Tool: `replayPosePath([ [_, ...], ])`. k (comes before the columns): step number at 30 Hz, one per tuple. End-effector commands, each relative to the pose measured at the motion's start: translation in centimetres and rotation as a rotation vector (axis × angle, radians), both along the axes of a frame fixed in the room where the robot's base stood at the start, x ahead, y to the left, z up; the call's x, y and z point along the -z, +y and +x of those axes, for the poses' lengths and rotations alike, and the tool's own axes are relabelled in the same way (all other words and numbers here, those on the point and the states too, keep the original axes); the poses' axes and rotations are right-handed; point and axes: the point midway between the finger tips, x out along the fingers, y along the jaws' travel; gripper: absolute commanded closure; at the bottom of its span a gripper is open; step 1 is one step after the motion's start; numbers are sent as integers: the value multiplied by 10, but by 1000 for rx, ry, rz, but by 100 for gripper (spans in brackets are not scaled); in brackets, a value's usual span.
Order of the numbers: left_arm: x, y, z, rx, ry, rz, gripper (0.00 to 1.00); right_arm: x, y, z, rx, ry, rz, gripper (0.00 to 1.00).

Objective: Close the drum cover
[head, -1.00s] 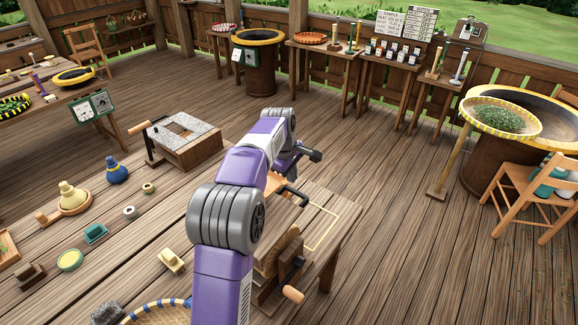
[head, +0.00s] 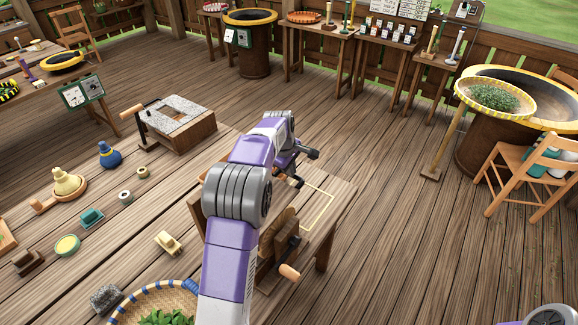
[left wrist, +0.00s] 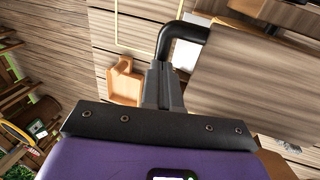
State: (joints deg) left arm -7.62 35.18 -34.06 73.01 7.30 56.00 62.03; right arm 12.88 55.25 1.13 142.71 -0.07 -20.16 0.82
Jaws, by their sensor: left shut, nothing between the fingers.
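The wooden drum unit (head: 281,232), with a crank and a pale wooden knob (head: 288,271), stands on the table just right of my left forearm. My left gripper (left wrist: 163,78) is shut and empty. In the left wrist view its grey fingertips are right by a bent black handle (left wrist: 180,38), which runs to a flat wooden panel (left wrist: 245,75), apparently the cover. I cannot tell whether the fingers touch the handle. In the head view my left arm hides much of this, and the left gripper (head: 291,178) is small there. My right gripper is out of view.
A woven basket with green leaves (head: 165,317) sits at the front. A box with a stone top (head: 178,122) stands behind the arm. A yellow outline (head: 322,207) marks bare tabletop to the right. Several small pots and tools lie on the left.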

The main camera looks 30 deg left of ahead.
Motion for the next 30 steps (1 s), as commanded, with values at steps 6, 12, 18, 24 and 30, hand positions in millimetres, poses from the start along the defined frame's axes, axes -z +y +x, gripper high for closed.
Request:
replayPosePath([
  [6, 0, 0, 0, 0, -1, 0, 100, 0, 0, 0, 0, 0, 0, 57],
  [12, -11, 0, -1, 0, -1, 0, 100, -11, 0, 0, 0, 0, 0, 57],
  [18, -41, 1, -4, -1, -2, 0, 100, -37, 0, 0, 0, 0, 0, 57],
  [24, -81, 1, -13, 0, -7, -1, 100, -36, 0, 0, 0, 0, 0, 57],
  [30, -118, 2, -22, 0, -4, 1, 100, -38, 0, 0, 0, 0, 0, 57],
])
